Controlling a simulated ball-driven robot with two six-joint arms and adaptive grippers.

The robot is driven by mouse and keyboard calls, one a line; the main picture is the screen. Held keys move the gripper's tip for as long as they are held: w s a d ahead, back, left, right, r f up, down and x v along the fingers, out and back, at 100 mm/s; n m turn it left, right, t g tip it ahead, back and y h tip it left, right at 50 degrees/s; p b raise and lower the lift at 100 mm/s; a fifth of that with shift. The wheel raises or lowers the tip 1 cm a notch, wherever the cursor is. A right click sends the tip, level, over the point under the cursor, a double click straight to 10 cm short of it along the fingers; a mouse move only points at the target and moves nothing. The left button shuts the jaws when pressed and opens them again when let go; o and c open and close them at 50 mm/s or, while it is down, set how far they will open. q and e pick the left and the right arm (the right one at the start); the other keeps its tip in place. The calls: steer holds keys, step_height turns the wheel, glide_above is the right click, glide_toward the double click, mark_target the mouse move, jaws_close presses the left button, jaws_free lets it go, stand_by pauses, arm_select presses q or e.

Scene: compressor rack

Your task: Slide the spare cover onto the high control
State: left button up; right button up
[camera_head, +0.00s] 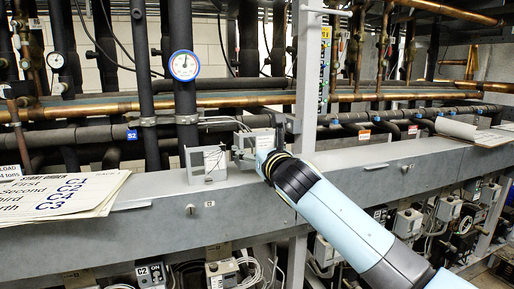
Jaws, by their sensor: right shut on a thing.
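My right gripper (262,143) reaches in from the lower right, over the grey beam. It is shut on a small light-grey box-like piece (257,138), which appears to be the spare cover; the fingers and wrist hide part of it. Just left of the gripper, a light-grey box with an open-looking face (207,163) sits at the top edge of the beam. It looks like the high control, but I cannot be sure. A narrow gap seems to separate it from the gripper. My left gripper is not in view.
The long grey beam (330,190) crosses the view. Paper sheets (62,195) lie on it at the left. A vertical grey post (307,80) stands close behind the gripper. Pipes and a round gauge (184,66) are behind. Several small control boxes hang below.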

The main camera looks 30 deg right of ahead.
steer(key=shift+r+p, duration=0.4)
steer(key=shift+r, duration=0.05)
steer(key=shift+s+a, duration=0.1)
steer(key=shift+s, duration=0.2)
steer(key=p+v, duration=0.2)
steer(key=v, duration=0.9)
steer(key=shift+s, duration=0.2)
steer(key=shift+a+f, duration=0.1)
